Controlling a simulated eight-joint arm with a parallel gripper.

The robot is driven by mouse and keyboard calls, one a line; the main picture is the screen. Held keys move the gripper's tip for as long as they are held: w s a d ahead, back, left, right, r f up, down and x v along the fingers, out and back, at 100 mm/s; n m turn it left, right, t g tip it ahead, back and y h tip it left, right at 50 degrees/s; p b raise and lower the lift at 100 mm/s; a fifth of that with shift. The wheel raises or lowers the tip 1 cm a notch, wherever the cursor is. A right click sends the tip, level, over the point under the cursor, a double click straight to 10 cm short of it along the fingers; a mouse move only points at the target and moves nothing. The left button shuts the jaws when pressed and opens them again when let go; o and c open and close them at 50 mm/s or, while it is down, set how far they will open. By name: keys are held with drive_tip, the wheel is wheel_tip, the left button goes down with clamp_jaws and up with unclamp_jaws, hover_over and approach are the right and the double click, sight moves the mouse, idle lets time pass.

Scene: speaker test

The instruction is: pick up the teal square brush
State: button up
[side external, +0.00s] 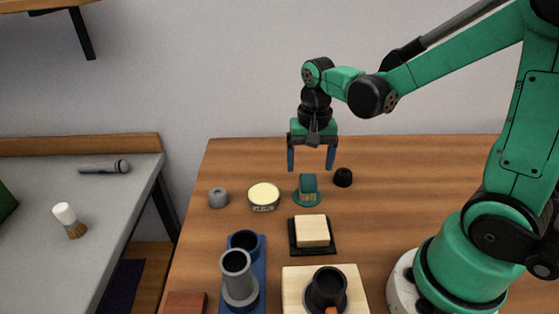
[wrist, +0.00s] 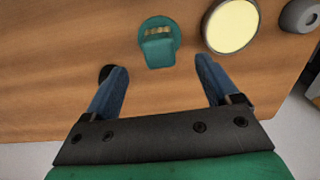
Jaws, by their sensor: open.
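The teal square brush (side external: 308,184) is a small teal block with a tan bristle-like part on one side. It rests on a round teal dish (side external: 297,201) on the wooden table. In the wrist view the brush (wrist: 159,50) lies on its dish (wrist: 176,31), just beyond and between my fingertips. My gripper (side external: 311,168) is open and empty, pointing down above the brush and apart from it. Its two blue fingers also show in the wrist view (wrist: 162,65).
Near the brush stand a black knob-like piece (side external: 343,177), a round tin with a cream top (side external: 263,195) and a grey ring-shaped piece (side external: 218,198). A cream block (side external: 312,230) sits on a black tray in front. A grey side table (side external: 110,205) holds a microphone (side external: 104,167) and white-handled brush (side external: 66,217).

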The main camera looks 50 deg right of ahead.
sight(309, 178)
drive_tip(key=shift+f, duration=2.9)
clamp_jaws()
